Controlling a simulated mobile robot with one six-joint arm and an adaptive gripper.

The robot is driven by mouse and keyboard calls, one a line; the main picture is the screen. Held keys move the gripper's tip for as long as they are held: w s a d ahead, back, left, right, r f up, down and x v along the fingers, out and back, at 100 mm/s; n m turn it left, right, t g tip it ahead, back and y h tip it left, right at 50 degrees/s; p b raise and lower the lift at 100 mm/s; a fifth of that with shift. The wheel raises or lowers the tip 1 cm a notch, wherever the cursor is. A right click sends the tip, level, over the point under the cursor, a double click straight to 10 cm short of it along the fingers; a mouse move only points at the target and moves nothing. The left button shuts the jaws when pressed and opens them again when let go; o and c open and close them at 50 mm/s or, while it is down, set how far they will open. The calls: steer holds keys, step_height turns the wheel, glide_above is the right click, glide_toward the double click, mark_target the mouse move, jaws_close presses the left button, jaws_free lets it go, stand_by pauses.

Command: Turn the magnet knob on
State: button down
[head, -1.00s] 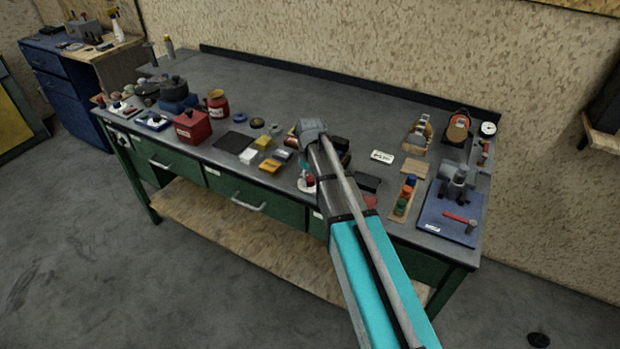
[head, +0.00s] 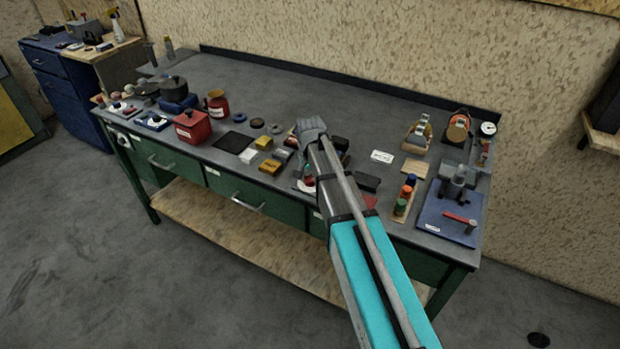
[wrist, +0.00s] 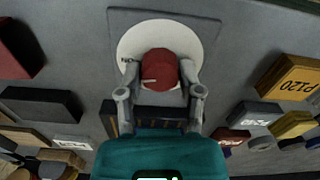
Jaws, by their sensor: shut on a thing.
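A red round knob (wrist: 160,62) with a short pale pointer mark sits on a white disc (wrist: 128,44) in the wrist view. The disc lies on a grey square plate (wrist: 210,28). The pointer mark is toward the knob's lower left. My gripper (wrist: 159,70) has one finger on each side of the knob and is shut on it. In the head view, part of the white disc (head: 307,188) shows just left of my arm. My arm hides most of the knob there, and my gripper's fingers cannot be made out.
Yellow and grey blocks (wrist: 295,76) lie to the right in the wrist view. Dark and red blocks (wrist: 40,102) lie to the left. In the head view, the green workbench (head: 250,195) also holds a red box (head: 192,128) and a blue vise board (head: 440,218).

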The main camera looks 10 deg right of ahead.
steer(key=shift+m, duration=1)
steer(key=shift+c, duration=1.3)
jaws_free()
steer(key=shift+n, duration=0.4)
